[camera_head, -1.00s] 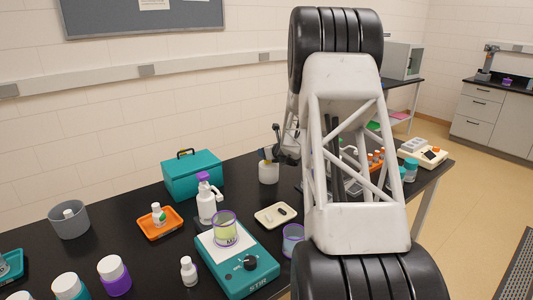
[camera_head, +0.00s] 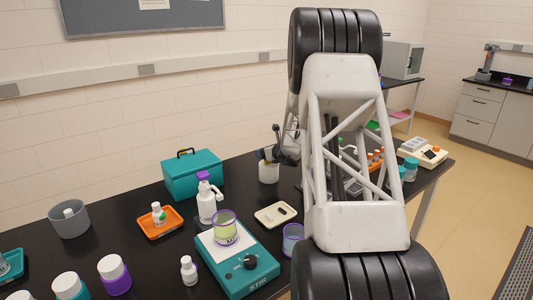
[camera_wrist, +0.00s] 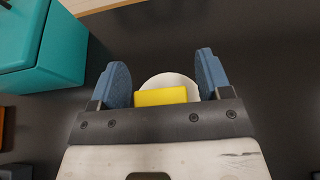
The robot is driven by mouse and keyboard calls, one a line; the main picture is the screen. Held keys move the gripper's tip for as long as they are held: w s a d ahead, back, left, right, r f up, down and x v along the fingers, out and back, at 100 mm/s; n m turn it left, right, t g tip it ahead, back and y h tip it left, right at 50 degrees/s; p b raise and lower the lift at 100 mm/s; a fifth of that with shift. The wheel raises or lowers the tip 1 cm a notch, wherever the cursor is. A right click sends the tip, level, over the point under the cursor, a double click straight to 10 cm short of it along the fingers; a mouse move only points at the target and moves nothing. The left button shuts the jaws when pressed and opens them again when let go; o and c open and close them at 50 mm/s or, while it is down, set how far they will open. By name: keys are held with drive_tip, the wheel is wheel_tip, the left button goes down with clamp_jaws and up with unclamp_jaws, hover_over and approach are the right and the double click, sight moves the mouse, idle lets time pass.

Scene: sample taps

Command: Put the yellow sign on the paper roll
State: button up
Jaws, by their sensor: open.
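In the wrist view, the yellow sign (camera_wrist: 160,97) shows as a small yellow block between my gripper's blue fingers (camera_wrist: 161,72). Behind it is the round white end of what looks like the paper roll (camera_wrist: 168,80). The sign overlaps the near part of this end in the picture; I cannot tell exactly how it rests. The fingers are apart, one on each side, with gaps visible beside the sign. In the head view, the white roll (camera_head: 268,173) stands upright on the black table, with my gripper (camera_head: 270,153) right at its top. The sign is hardly visible there.
A teal box (camera_head: 193,174) stands left of the roll and also shows in the wrist view (camera_wrist: 50,45). A white spray bottle (camera_head: 207,205), a beige tray (camera_head: 277,215) and a teal stirrer (camera_head: 238,265) stand nearer. My arm hides part of the table's right side.

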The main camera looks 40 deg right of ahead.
drive_tip(key=shift+r, duration=0.1)
drive_tip(key=shift+s+r, duration=0.3)
drive_tip(key=shift+s, duration=0.3)
drive_tip(key=v, duration=1)
drive_tip(key=shift+s, duration=0.3)
drive_tip(key=shift+r, duration=0.15)
